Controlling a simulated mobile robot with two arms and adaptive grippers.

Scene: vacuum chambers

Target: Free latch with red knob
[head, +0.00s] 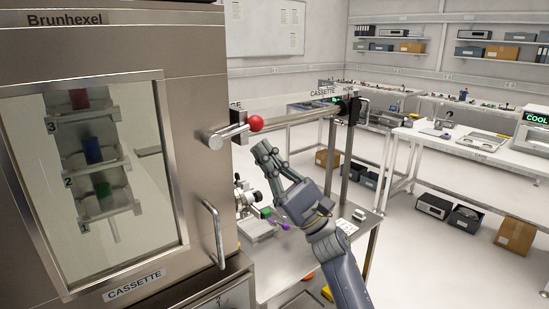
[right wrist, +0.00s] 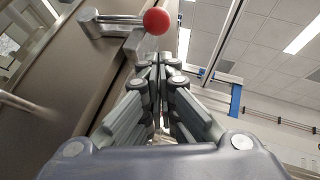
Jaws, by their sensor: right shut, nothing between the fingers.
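The red knob (head: 256,123) is a red ball at the end of a metal latch bar (head: 226,134) on the right side of the steel Brunhexel chamber (head: 196,70). In the right wrist view the red knob (right wrist: 157,21) is at the top, just above and beyond the fingertips, with the latch bar (right wrist: 112,19) running left from it. My right gripper (head: 265,152) is shut and empty, a little below the knob and apart from it in the head view. It also shows in the right wrist view (right wrist: 160,62). My left gripper is not in view.
The chamber door has a window (head: 160,170) and a vertical handle (head: 214,233) below the latch. A metal rail (head: 290,117) runs right from the chamber. A steel bench (head: 290,265) with small parts stands below my right arm.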

